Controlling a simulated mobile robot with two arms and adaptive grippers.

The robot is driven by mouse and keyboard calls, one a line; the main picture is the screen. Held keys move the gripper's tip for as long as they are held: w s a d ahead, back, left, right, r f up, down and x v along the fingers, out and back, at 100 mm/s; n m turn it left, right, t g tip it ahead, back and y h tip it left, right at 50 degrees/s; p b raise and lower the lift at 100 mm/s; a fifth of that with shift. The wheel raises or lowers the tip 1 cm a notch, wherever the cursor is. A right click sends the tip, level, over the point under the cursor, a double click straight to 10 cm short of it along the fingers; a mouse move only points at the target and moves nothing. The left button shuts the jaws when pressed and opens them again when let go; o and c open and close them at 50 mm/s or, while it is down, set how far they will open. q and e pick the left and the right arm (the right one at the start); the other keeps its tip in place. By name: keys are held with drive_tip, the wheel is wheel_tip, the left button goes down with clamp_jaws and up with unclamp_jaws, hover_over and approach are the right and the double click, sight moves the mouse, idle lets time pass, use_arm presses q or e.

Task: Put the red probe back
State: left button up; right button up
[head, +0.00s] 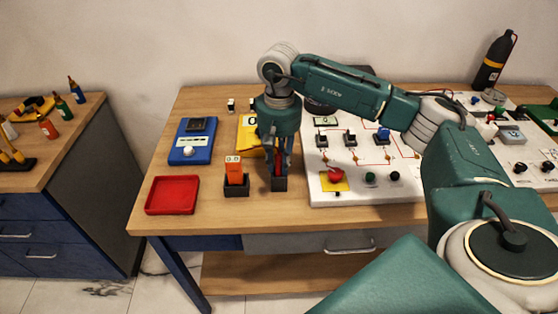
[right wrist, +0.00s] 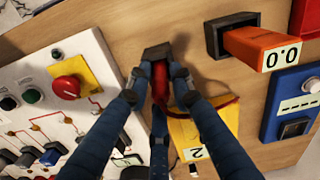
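The red probe (right wrist: 160,82) is upright between the fingers of my right gripper (right wrist: 160,88), which look closed on its sides. Its lower end is at the mouth of a small dark holder (right wrist: 156,52); how deep it sits cannot be told. In the head view the right gripper (head: 278,168) points down over this holder (head: 279,184), with a bit of the red probe (head: 279,170) showing. A red lead runs from the probe to the yellow meter (head: 247,138), which is partly hidden by my wrist. My left gripper is not in view.
An orange device (head: 234,170) stands in another dark holder (head: 236,190) just left. A red tray (head: 172,195) and a blue meter (head: 193,140) lie farther left. The white panel (head: 365,193) with a red knob (head: 336,174) is close on the right.

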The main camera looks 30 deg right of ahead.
drive_tip(key=shift+o, duration=0.4)
drive_tip(key=shift+r, duration=0.1)
drive_tip(key=shift+r, duration=0.2)
wheel_tip(320, 180, up, 11)
drive_tip(key=shift+f+b, duration=0.1)
drive_tip(key=shift+b, duration=0.8)
drive_tip(key=shift+r, duration=0.5)
